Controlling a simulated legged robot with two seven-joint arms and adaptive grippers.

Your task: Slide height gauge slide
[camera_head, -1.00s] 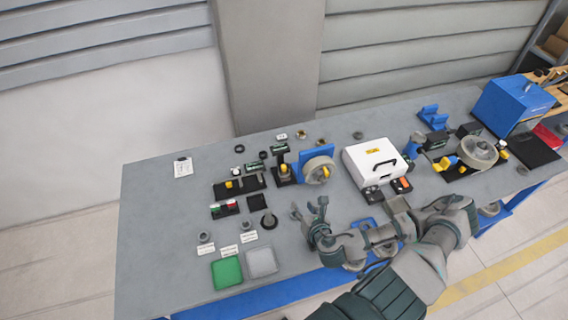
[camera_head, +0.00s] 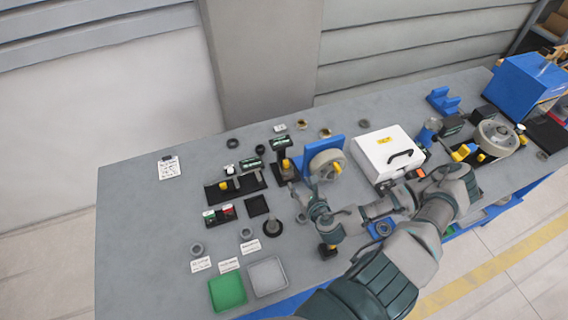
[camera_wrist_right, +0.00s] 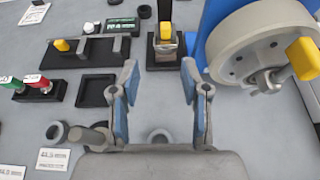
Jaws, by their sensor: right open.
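In the right wrist view the gauge's yellow slide (camera_wrist_right: 166,31) is at top centre, ahead of and between my fingers. My right gripper (camera_head: 306,192) is open and empty, just in front of the gauge in the head view. My left gripper is not in view.
A large grey wheel on a blue stand (camera_head: 325,160) stands close right of the gauge. A black plate with a yellow knob (camera_head: 235,187) lies left, beside a flat black tray (camera_head: 257,206). A white case (camera_head: 383,150) stands further right. The table's left end is mostly clear.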

